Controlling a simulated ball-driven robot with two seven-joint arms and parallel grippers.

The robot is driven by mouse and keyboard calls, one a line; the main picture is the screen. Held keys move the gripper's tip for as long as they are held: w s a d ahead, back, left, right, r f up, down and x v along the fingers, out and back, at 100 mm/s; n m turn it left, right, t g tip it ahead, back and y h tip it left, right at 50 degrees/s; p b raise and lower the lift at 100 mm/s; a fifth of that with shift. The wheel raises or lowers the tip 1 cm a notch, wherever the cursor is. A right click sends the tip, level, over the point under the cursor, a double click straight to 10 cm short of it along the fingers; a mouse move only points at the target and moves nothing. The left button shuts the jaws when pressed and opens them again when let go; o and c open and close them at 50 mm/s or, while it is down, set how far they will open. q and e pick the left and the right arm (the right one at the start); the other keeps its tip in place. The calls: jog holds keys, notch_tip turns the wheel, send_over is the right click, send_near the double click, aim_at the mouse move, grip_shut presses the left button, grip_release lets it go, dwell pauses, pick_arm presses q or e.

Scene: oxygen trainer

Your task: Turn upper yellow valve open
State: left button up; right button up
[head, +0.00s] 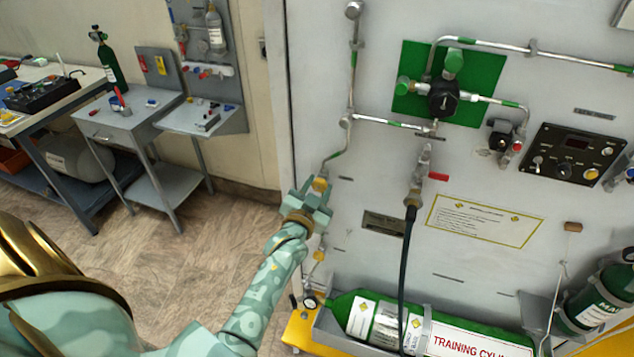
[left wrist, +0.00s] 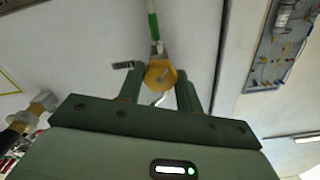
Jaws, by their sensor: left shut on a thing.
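The upper yellow valve (head: 320,184) is on the left part of the white panel, at the lower end of a thin pipe with green bands. My left gripper (head: 318,192) is at this valve and shut on it. In the left wrist view the yellow valve (left wrist: 160,73) sits between the two green fingers of my left gripper (left wrist: 160,90). A second, lower yellow valve (head: 319,254) shows below the gripper on the same panel. My right gripper is not in view.
A black hose (head: 405,260) hangs down the panel right of my gripper. A green training cylinder (head: 480,340) lies in a tray at the panel's foot. A grey side table (head: 135,125) stands at the left. The floor (head: 190,240) between is clear.

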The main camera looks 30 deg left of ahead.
pick_arm(q)
jog(key=n+p, duration=0.2)
jog(key=n, duration=0.1)
jog(key=shift+n, duration=0.3)
jog(key=shift+f+n+p, duration=0.15)
jog(key=shift+n+p, duration=0.9)
jog(key=shift+n, duration=0.75)
jog(key=o, duration=1)
